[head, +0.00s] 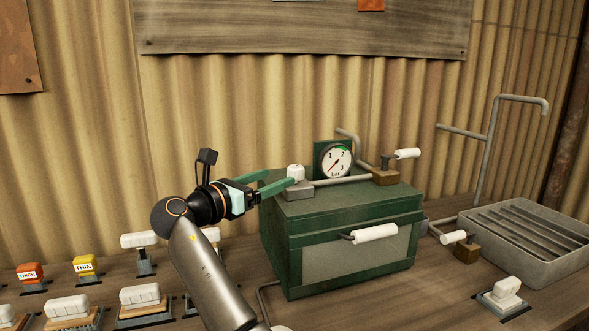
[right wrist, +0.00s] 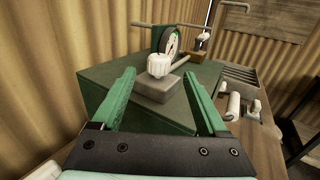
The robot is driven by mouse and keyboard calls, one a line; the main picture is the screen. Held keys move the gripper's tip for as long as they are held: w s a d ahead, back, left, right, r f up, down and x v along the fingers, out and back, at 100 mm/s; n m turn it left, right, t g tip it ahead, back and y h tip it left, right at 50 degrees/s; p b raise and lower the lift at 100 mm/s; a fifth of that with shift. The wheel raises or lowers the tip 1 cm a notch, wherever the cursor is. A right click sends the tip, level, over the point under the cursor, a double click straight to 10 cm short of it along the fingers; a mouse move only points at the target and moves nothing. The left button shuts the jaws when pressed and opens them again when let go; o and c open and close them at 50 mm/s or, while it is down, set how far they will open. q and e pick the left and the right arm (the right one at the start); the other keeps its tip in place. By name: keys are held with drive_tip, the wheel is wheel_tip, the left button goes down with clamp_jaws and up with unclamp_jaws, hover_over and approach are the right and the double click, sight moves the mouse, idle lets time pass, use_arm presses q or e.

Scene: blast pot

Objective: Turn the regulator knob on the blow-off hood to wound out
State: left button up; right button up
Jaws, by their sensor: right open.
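The blow-off hood (head: 345,210) is a dark green box with a grey front window and a white handle. Its white ribbed regulator knob (head: 295,172) sits on a grey block at the top left. My right gripper (head: 280,181) is open at the hood's left edge, its green fingers pointing at the knob. In the right wrist view the knob (right wrist: 159,65) appears between the fingertips (right wrist: 158,74), with a gap on both sides and no visible contact. A round gauge (head: 337,160) stands behind it, its needle pointing down-left. My left gripper is not in view.
A pipe joins the knob's block to a brass valve (head: 386,174) with a white lever. A grey slatted tray (head: 530,240) stands right of the hood. Several white-handled levers and tags labelled THICK (head: 30,271) and THIN (head: 85,264) stand at the left.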

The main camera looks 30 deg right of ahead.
sight(290, 172)
drive_tip(key=x, duration=0.8)
drive_tip(key=shift+w+d, duration=0.15)
drive_tip(key=shift+w, duration=0.05)
clamp_jaws()
